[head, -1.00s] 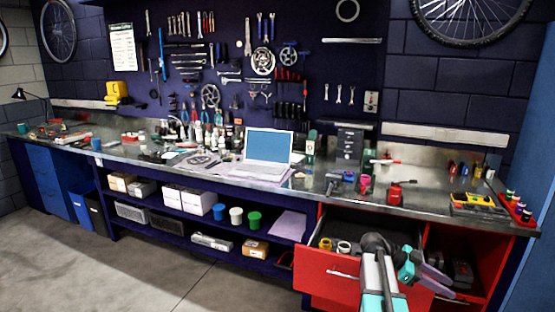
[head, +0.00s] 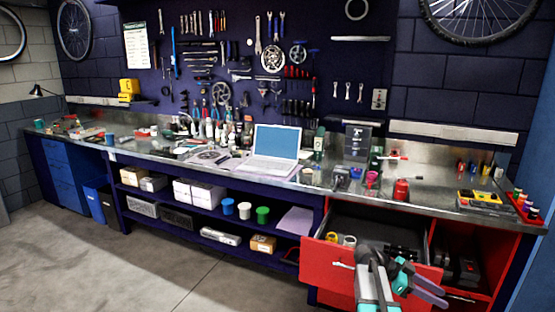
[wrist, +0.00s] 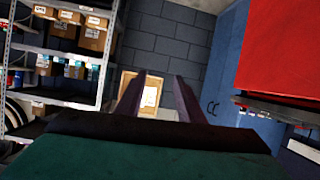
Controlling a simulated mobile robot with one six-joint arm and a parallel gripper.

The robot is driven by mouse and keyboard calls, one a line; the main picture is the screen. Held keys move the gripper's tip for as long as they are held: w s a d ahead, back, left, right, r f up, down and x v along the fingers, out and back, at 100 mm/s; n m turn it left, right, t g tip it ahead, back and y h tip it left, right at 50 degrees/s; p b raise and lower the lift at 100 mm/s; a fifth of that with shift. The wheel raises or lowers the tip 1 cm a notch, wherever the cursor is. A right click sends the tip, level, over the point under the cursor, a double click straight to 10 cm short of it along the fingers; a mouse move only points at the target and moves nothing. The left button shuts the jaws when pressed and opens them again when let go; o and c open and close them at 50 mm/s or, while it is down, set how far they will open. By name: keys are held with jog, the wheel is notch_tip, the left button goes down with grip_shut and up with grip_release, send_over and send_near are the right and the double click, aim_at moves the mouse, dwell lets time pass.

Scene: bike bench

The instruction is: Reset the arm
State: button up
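My gripper (head: 444,296) is low in front of the red bench cabinet, at the bottom right of the head view. Its dark purple fingers point right and slightly down. In the wrist view the two fingers (wrist: 160,76) stand apart with nothing between them, so it is open and empty. My arm covers part of the front of an open red drawer (head: 323,262). Yellow and white rolls (head: 341,239) lie inside the drawer. Whether my arm touches the drawer is not clear.
The bench top holds a laptop (head: 272,152), a red can (head: 401,190) and a yellow-topped item (head: 480,197). The floor (head: 170,270) left of the drawer is clear. The wrist view shows shelving with boxes (wrist: 92,38) and a large red surface (wrist: 285,50) close at right.

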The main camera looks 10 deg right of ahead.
jog(key=s+a+f+n+t+y+b, duration=0.1)
jog(key=s+a+f+n+b, duration=0.15)
jog(key=a+f, duration=0.65)
jog(key=s+a+f+n+y+b, duration=0.1)
jog(key=s+a+f+n, duration=0.3)
jog(key=f, duration=0.9)
jog(key=a+f+n+t+y+b, duration=0.1)
jog(key=a+f+n+b, duration=0.1)
jog(key=a+f, duration=0.8)
jog(key=s+a+f+n+y+b, duration=0.1)
jog(key=s+a+f+n+y, duration=0.3)
jog(key=s+a+f+n, duration=0.3)
jog(key=s+a+f+n+y+b, duration=0.1)
jog(key=s+a+f+n+y, duration=0.3)
jog(key=s+a+f+n, duration=0.3)
jog(key=shift+s+a+f+n, duration=0.15)
jog(key=shift+a+f+n, duration=0.6)
jog(key=shift+a+f, duration=2.3)
jog(key=shift+a+r, duration=0.8)
